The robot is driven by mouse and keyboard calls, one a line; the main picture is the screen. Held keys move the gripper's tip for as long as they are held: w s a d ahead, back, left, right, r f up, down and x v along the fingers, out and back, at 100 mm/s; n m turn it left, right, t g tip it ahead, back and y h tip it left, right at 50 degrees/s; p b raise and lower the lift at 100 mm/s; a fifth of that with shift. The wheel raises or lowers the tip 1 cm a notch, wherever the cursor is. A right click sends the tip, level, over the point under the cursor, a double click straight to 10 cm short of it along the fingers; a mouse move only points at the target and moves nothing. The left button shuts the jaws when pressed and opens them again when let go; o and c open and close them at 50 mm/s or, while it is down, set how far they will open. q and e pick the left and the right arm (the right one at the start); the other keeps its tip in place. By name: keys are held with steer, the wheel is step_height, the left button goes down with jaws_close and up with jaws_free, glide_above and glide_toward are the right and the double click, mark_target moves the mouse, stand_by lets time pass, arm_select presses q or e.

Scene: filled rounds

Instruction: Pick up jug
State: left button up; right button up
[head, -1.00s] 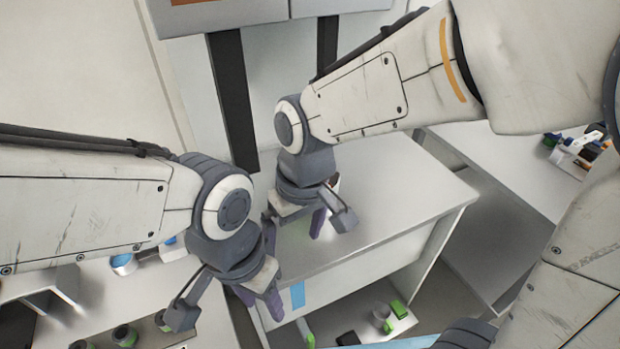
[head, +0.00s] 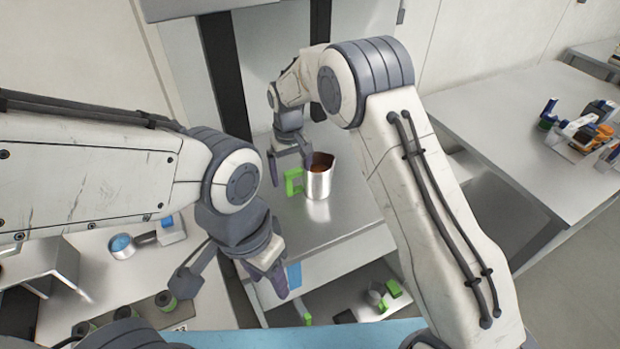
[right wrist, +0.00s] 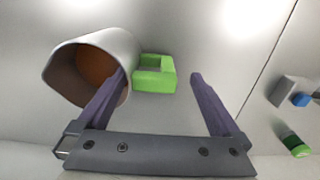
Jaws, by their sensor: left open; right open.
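The metal jug (head: 319,186) stands upright on the steel table, with brown contents inside and a green handle (head: 293,181) on its left side. My right gripper (head: 290,168) is open and empty, close to the handle. In the right wrist view the jug (right wrist: 122,47) is at left with its mouth showing, and the green handle (right wrist: 168,82) appears between the fingertips of my right gripper (right wrist: 158,74). One finger covers part of the jug's mouth. I cannot tell whether the fingers touch anything. My left gripper (head: 230,281) is open and empty, lower left.
The steel table (head: 345,215) is bare around the jug. A lower shelf (head: 345,295) holds a cup and green items. A left counter (head: 110,285) carries a blue-filled pan (head: 122,243) and dark round containers. A right bench (head: 500,130) holds several coloured items.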

mark_target(295, 189)
steer(key=f, duration=0.1)
steer(key=f+p, duration=0.1)
steer(key=f, duration=0.1)
steer(key=f+p, duration=0.1)
steer(key=shift+w+d+f, duration=0.15)
steer(key=shift+d+f, duration=0.05)
steer(key=shift+d, duration=0.15)
steer(key=shift+f, duration=0.45)
steer(key=shift+c, duration=0.3)
steer(key=shift+r, duration=0.1)
jaws_close()
